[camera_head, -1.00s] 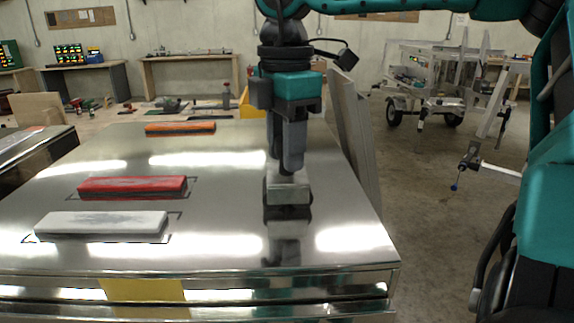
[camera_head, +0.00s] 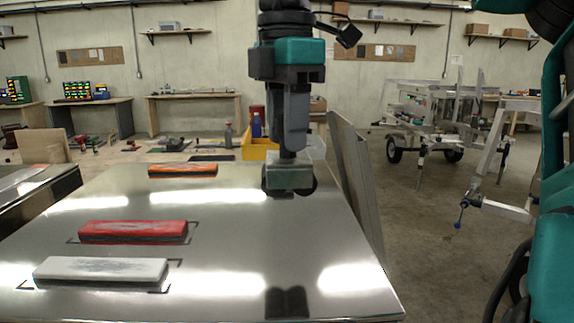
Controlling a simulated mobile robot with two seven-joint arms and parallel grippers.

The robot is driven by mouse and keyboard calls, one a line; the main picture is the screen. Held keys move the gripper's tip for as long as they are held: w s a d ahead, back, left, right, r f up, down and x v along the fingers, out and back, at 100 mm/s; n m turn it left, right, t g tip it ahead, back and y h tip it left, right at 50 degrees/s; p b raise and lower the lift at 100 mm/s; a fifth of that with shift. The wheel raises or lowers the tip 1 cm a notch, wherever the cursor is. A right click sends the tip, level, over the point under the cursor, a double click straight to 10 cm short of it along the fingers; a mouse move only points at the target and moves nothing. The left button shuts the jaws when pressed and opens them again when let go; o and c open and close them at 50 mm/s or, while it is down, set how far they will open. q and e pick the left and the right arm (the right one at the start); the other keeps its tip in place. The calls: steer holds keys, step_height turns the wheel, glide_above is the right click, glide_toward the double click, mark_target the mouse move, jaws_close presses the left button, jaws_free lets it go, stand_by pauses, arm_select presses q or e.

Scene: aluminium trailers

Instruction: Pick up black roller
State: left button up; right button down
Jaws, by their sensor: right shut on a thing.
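The black roller (camera_head: 288,178) hangs under my right gripper (camera_head: 287,152). It shows as a small grey metal block with dark parts at its side and underside. My right gripper points down and is shut on it. The roller is clear of the shiny metal table top (camera_head: 230,265), and a dark reflection of the gripper lies well below it. My left gripper is out of view.
An orange bar (camera_head: 183,169), a red bar (camera_head: 133,230) and a white bar (camera_head: 101,269) lie on the table's left side. A yellow bin (camera_head: 258,148) stands behind. Panels (camera_head: 356,180) lean at the right, and a trailer (camera_head: 430,115) stands beyond.

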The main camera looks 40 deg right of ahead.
step_height(320, 180, up, 10)
steer(key=shift+r, duration=0.1)
stand_by(0.4)
steer(key=c, duration=1.3)
jaws_free()
steer(key=c, duration=0.5)
steer(key=shift+c, duration=0.2)
